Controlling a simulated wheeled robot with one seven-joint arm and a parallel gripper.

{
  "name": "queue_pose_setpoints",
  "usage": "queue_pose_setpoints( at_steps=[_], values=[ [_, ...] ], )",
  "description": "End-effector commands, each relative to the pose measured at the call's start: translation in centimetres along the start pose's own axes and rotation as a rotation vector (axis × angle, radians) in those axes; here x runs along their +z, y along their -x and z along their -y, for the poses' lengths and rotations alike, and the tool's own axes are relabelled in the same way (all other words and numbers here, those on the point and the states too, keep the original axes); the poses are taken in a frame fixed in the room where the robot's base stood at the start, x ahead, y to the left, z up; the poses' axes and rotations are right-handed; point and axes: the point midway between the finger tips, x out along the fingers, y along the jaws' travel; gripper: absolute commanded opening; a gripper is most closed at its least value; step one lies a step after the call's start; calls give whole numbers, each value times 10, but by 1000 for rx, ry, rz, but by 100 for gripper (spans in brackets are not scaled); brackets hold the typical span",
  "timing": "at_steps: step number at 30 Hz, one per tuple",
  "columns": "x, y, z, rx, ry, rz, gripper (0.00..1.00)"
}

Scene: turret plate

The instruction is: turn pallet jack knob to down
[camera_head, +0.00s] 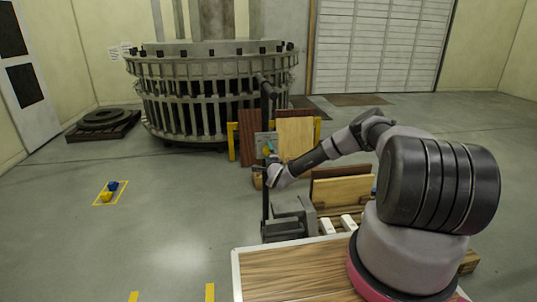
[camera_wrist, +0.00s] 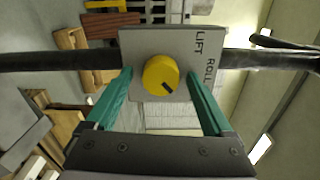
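The yellow round knob (camera_wrist: 160,75) sits on a grey panel (camera_wrist: 205,36) lettered LIFT and ROLL, which appears sideways in the wrist view. A dark mark on the knob points to the lower right of that picture. My gripper (camera_wrist: 160,78) is open, its two teal fingers on either side of the knob with a gap on both sides. I cannot tell how far the fingertips stand from the knob in depth. In the head view the pallet jack (camera_head: 290,219) stands upright with the panel (camera_head: 262,140) on its mast, partly behind my gripper (camera_head: 268,155).
Wooden boards (camera_head: 295,138) and a yellow frame (camera_head: 231,141) stand behind the jack. A large round metal turret structure (camera_head: 210,95) is farther back. A wooden-topped surface (camera_head: 290,268) is near my base. The floor at left is mostly clear, with small blue and yellow objects (camera_head: 108,192).

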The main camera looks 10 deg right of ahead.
Motion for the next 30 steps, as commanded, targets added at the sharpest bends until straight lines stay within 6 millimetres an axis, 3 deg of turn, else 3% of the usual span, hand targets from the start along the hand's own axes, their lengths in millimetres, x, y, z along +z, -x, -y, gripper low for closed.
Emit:
queue_pose_setpoints(
  at_steps=[8,21,30],
  values=[
    [-1,6,0,1,0,0,87],
    [-1,86,0,2,-2,-1,87],
    [0,108,0,-1,-1,0,87]
  ],
)
